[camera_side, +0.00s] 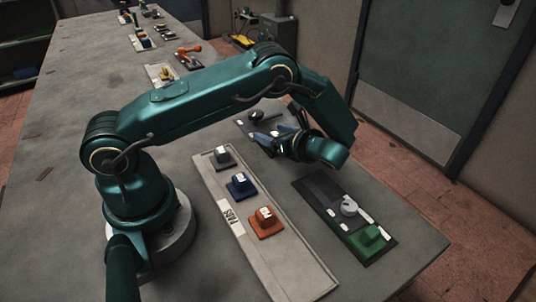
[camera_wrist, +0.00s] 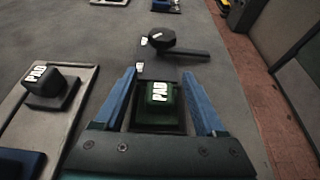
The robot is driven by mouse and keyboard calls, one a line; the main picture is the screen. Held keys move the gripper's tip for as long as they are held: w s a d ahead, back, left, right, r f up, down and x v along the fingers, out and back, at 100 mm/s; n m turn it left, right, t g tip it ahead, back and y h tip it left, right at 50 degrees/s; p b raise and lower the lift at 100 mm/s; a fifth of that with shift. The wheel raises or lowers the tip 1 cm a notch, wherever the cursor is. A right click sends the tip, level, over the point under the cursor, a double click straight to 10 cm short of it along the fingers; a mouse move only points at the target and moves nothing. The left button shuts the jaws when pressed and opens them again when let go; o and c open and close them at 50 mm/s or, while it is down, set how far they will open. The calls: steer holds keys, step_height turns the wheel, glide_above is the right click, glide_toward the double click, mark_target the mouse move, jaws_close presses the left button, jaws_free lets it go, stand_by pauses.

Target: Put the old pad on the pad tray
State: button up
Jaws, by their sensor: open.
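A green pad (camera_wrist: 158,93) with a white PAD label sits on a dark base, between the open fingers of my gripper (camera_wrist: 160,85) in the wrist view. Whether the fingers touch it is unclear. In the side view my gripper (camera_side: 272,137) is low at the dark plate, and this pad is hidden. The long pale pad tray (camera_side: 290,262), labelled PADS, lies left of my gripper. It holds a dark grey pad (camera_side: 222,157), a blue pad (camera_side: 240,184) and an orange pad (camera_side: 265,220). The grey pad also shows in the wrist view (camera_wrist: 50,87).
A black knob with a lever (camera_wrist: 178,42) stands just beyond the green pad. A dark board (camera_side: 320,190) at the right carries a pale round part (camera_side: 348,206) and a green block (camera_side: 366,239). Tools lie farther back; the tray's front end is bare.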

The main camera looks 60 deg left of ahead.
steer(key=shift+x, duration=1.25)
steer(key=shift+r, duration=0.1)
jaws_close()
steer(key=shift+r, duration=0.1)
